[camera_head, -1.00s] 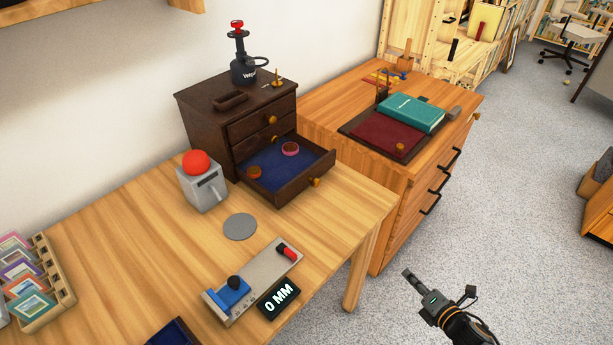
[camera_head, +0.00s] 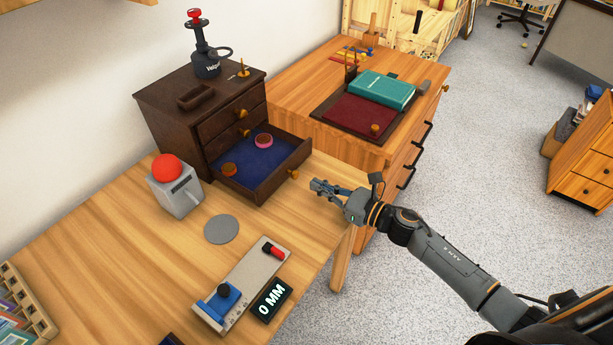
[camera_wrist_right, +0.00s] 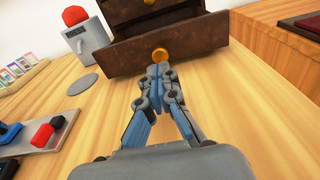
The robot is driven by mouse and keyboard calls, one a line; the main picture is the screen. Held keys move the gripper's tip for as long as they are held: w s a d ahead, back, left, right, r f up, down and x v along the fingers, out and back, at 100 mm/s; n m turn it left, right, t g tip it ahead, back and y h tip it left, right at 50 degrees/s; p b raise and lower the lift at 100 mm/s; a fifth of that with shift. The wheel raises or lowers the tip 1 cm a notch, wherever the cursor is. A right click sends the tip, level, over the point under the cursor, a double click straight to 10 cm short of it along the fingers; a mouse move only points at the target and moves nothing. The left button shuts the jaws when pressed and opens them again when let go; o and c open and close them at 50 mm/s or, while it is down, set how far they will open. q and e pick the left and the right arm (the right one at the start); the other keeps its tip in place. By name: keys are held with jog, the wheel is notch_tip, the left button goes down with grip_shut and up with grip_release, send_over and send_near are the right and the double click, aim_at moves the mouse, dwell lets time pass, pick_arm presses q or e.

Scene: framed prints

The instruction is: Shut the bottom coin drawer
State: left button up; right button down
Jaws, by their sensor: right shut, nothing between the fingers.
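The dark brown coin cabinet (camera_head: 168,112) stands on the wooden table. Its bottom drawer (camera_head: 272,183) is pulled out, with a blue lining and two round items, one orange-brown (camera_head: 229,169) and one pink-rimmed (camera_head: 264,140). The drawer's front has a brass knob (camera_head: 294,174). My right gripper (camera_head: 314,186) is shut and empty, just in front of that knob. In the right wrist view its fingertips (camera_wrist_right: 159,70) point at the drawer front (camera_wrist_right: 185,50), just below the knob (camera_wrist_right: 160,54); I cannot tell whether they touch. My left gripper is not in view.
A grey box with a red dome (camera_head: 175,185) stands left of the drawer. A grey disc (camera_head: 221,229) and a measuring device (camera_head: 242,284) lie on the table in front. A wooden desk (camera_head: 300,80) with a teal book stands to the right.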

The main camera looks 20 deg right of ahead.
aim_at(297, 176)
jog(key=x, duration=0.4)
jog(key=shift+p, duration=0.4)
jog(key=shift+w+a, duration=0.1)
jog(key=shift+w, duration=0.05)
